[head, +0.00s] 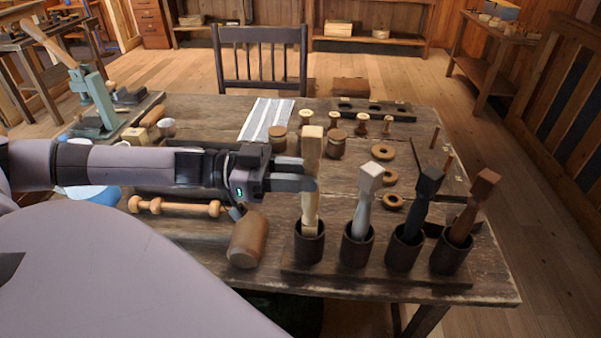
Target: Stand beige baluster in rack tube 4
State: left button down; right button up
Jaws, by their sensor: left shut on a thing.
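The beige baluster (312,146) is upright, with its square top above my left gripper (300,175). My left gripper comes in from the left and is shut on the baluster's upper part. The baluster's lower end is at the mouth of the leftmost dark tube (309,248) and seems to be inside it; the tube hides how deep. The rack (375,278) holds a row of tubes, and I see no numbers on them. The other tubes hold a pale grey baluster (364,205), a black one (423,195) and a brown one (474,207), all leaning. My right gripper is not in view.
A wooden mallet head (248,240) lies just left of the rack. A turned spindle (175,206) lies under my left forearm. Wooden rings (383,152), small spools (363,124) and lidded jars (277,138) stand behind. A striped cloth (266,118) lies farther back.

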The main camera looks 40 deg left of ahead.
pick_arm(q)
jog(key=shift+f+b, duration=0.8)
jog(key=shift+f, duration=0.55)
jog(key=c, duration=0.8)
grip_release()
jog(key=p+v, duration=0.2)
jog(key=v, duration=0.5)
jog(key=shift+a, duration=0.1)
jog(key=shift+s, duration=0.1)
